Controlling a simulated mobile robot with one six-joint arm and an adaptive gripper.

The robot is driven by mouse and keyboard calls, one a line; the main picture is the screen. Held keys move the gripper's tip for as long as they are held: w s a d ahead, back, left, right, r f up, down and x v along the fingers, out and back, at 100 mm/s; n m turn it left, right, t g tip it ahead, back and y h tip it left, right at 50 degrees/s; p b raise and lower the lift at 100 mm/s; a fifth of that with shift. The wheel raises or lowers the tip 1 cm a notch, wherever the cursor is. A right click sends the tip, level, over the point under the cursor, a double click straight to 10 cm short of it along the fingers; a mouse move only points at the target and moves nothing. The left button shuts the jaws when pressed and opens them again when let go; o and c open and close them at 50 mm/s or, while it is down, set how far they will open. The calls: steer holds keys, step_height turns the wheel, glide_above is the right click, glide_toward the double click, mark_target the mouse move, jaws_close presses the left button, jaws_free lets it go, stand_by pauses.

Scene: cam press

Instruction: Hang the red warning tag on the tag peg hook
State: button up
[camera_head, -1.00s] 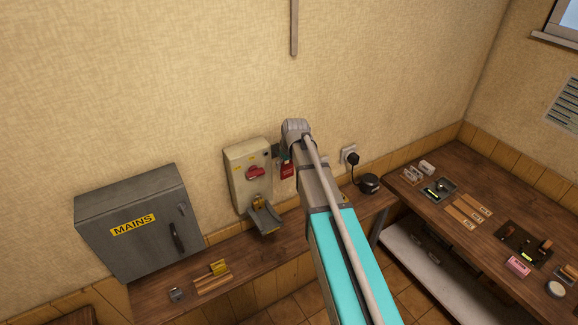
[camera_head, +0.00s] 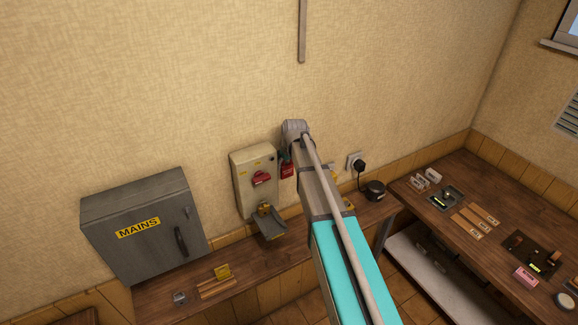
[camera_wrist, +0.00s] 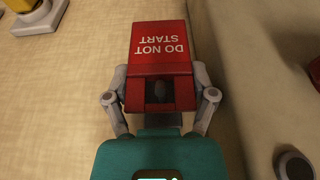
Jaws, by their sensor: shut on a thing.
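The red warning tag (camera_head: 287,171) hangs from my gripper (camera_head: 285,155), just right of the cream switch box in the head view. In the wrist view the tag (camera_wrist: 159,40) reads "DO NOT START", upside down in the picture. My gripper's two fingers (camera_wrist: 160,92) are shut on the tag's near end, one on each side. The tag is close to the box's side; whether they touch I cannot tell. I cannot make out the peg hook for certain; my arm covers part of the wall to the right.
The cream switch box (camera_head: 243,188) with a red rotary handle (camera_head: 262,179) is on the wall, above a wooden bench. A grey MAINS cabinet (camera_head: 147,257) stands left. A socket with a black plug (camera_head: 358,164) is to the right. The wall above is mostly bare.

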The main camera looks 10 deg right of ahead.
steer(key=shift+w+a+f, duration=0.15)
steer(key=shift+w, duration=0.45)
steer(key=shift+w+a+f+b, duration=0.15)
steer(key=shift+w+f+b, duration=0.3)
steer(key=shift+b, duration=0.1)
steer(key=o, duration=1)
steer(key=shift+o, duration=0.2)
